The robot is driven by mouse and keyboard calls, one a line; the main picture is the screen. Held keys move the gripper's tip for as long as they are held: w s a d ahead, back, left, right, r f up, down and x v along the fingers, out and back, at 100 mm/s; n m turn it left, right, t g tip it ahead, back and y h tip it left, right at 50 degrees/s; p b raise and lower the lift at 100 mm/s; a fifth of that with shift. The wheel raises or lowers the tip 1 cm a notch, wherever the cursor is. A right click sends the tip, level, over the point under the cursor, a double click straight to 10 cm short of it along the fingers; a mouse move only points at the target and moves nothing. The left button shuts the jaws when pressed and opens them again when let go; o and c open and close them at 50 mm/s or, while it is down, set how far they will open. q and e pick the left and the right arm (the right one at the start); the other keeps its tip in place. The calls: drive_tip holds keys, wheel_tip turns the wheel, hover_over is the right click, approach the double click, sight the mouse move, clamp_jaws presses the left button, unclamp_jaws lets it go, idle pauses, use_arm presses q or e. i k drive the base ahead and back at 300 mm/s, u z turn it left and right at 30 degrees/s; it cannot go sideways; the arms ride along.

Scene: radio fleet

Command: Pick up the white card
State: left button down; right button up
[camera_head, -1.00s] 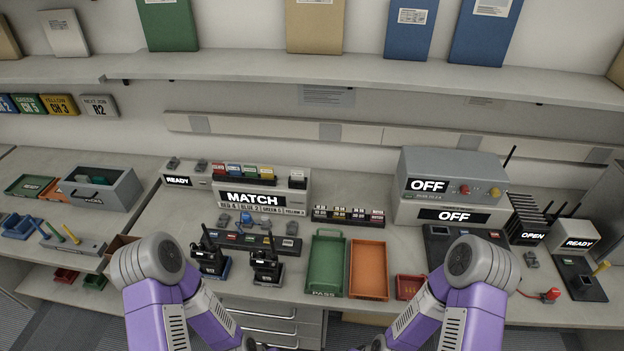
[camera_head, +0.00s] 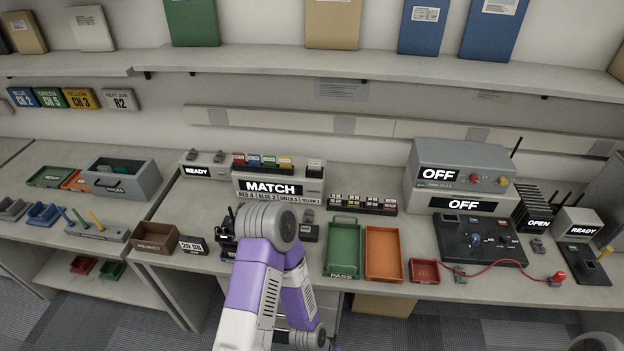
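One purple and white arm of mine rises in front of the bench's middle, below the MATCH box. Neither gripper shows, and nothing is seen touching the white card.
My arm partly hides the black radios (camera_head: 228,232). A green tray (camera_head: 344,249), an orange tray (camera_head: 383,254) and a small red bin (camera_head: 424,270) lie to its right. A brown bin (camera_head: 155,238) stands left. A shelf (camera_head: 380,65) runs above the bench.

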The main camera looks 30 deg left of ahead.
sight(313, 165)
drive_tip(key=k, duration=0.3)
drive_tip(key=u, duration=0.95)
